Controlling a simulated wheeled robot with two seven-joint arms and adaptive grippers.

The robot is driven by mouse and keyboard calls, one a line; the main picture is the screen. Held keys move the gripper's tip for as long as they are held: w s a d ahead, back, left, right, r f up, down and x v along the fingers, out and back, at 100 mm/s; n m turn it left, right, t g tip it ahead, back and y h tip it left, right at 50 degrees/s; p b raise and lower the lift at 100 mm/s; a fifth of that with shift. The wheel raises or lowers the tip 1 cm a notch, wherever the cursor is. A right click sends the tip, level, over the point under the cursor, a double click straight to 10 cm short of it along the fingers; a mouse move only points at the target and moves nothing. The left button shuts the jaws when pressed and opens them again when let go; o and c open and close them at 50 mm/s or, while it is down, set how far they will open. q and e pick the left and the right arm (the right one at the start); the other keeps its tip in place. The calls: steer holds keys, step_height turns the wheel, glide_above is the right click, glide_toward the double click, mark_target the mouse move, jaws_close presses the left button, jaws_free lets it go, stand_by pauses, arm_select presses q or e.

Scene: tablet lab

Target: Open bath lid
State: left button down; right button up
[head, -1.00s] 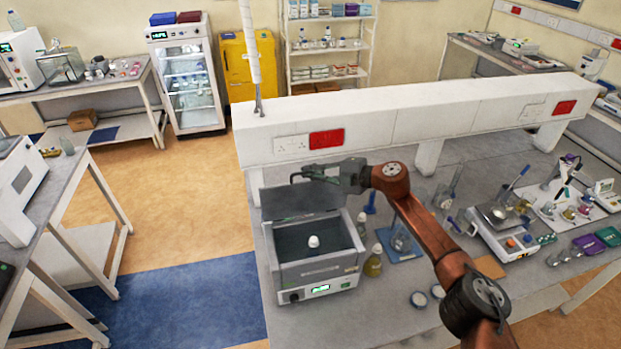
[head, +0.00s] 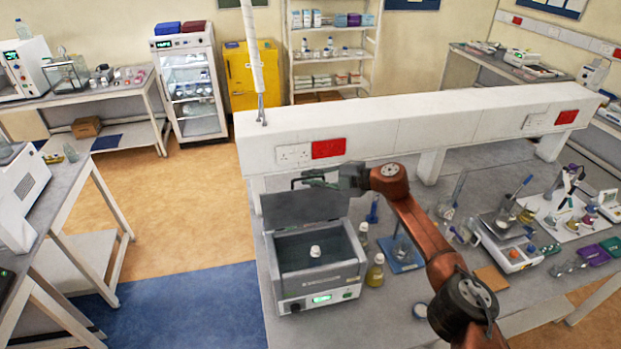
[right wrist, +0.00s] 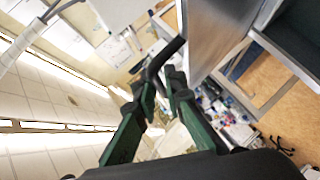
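The bath (head: 320,284) is a grey box with a lit green display on its front, standing on the bench. Its dark grey lid (head: 302,208) is raised, standing up at the rear edge. A small white object (head: 315,251) shows inside the open basin. My right gripper (head: 312,181) is at the lid's top edge, by the dark bar handle. In the right wrist view the green fingers of that gripper (right wrist: 162,88) close around the bent dark handle (right wrist: 166,57), beside the grey lid panel (right wrist: 215,35). My left gripper is not in view.
A yellow-liquid flask (head: 375,273) and a small bottle (head: 363,236) stand close to the bath's right side. A white raised shelf with sockets (head: 400,128) runs behind the bath. A balance (head: 510,245) and glassware stand farther right.

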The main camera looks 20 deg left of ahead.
steer(key=shift+d, duration=0.1)
steer(key=v, duration=1.1)
steer(key=shift+d+r, duration=0.25)
steer(key=shift+d, duration=0.05)
